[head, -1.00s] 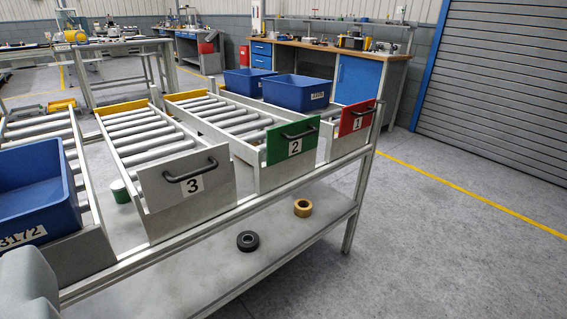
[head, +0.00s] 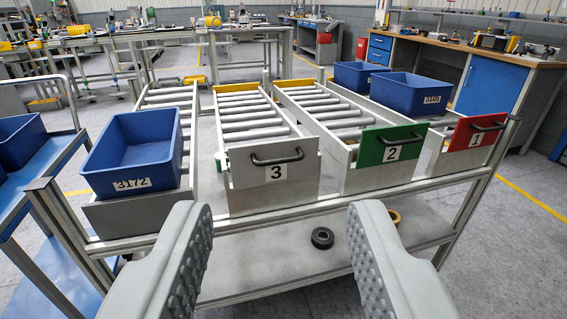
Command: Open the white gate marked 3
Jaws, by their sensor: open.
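The white gate marked 3 (head: 300,177) stands upright across the front end of an empty roller lane, between the lane with the blue bin and the green gate. It has a dark bar handle (head: 278,158) above its number label. My gripper (head: 277,240) is open and empty. Its two grey padded fingers stand wide apart in the foreground, in front of and below the gate. They appear clear of the gate and its handle.
A green gate marked 2 (head: 372,149) and a red gate marked 1 (head: 480,130) stand to the right. A blue bin labelled 3172 (head: 135,155) sits on the left lane. A black roll (head: 322,238) lies on the lower shelf (head: 250,262). A blue cart (head: 62,165) stands at far left.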

